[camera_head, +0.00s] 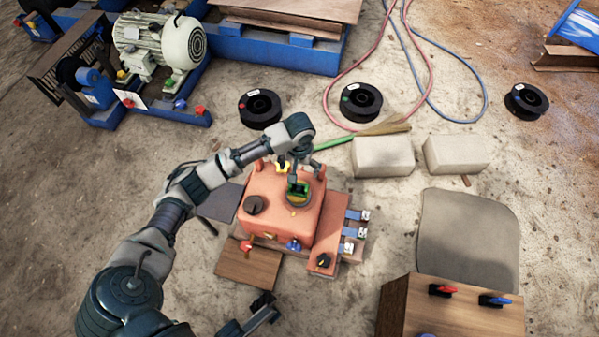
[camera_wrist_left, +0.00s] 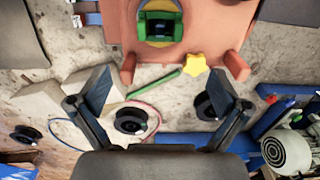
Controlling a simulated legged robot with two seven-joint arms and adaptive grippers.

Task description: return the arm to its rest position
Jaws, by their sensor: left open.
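My left arm (camera_head: 208,178) comes in from the lower left and reaches over the orange machine box (camera_head: 283,208). My left gripper (camera_head: 297,166) points down above the back part of the box, near a green part in a round yellow-rimmed fitting (camera_head: 298,196). In the left wrist view, the two fingers of the gripper (camera_wrist_left: 160,90) stand wide apart with nothing between them. The green part (camera_wrist_left: 159,24) and a yellow star knob (camera_wrist_left: 194,63) lie beyond the fingers. At the bottom edge of the head view, a dark gripper-like part (camera_head: 252,318) shows only partly.
Pale blocks (camera_head: 383,157) and black spools (camera_head: 260,108) lie behind. A wooden control box (camera_head: 450,308) stands front right. Bare floor lies left of the arm.

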